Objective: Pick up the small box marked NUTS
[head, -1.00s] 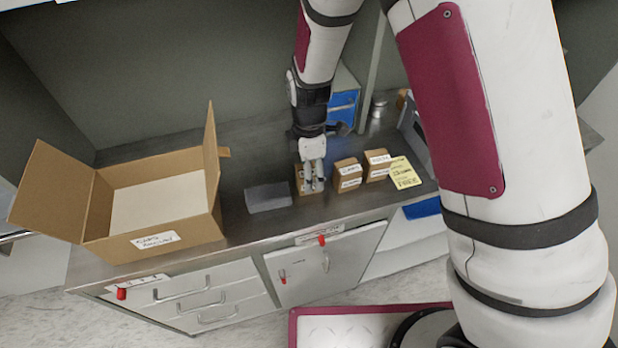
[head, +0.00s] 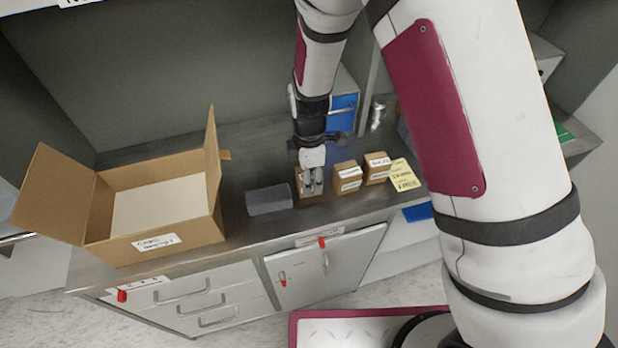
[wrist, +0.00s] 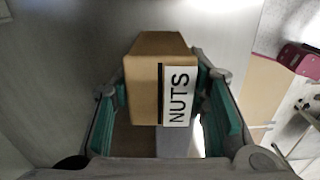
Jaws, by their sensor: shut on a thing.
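The small brown box marked NUTS (wrist: 150,82) sits between the two green-padded fingers of my gripper (wrist: 172,95) in the wrist view. Its white label with a black stripe faces the camera. In the head view my gripper (head: 311,182) points down and is shut on this box (head: 303,194), with the fingers covering much of it. I cannot tell whether the box touches the counter or hangs just above it.
Two similar small boxes, one in the middle (head: 347,178) and one further right (head: 377,167), stand right of my gripper beside a yellow note (head: 403,175). A large open carton (head: 150,243) stands further left on the metal counter (head: 245,232).

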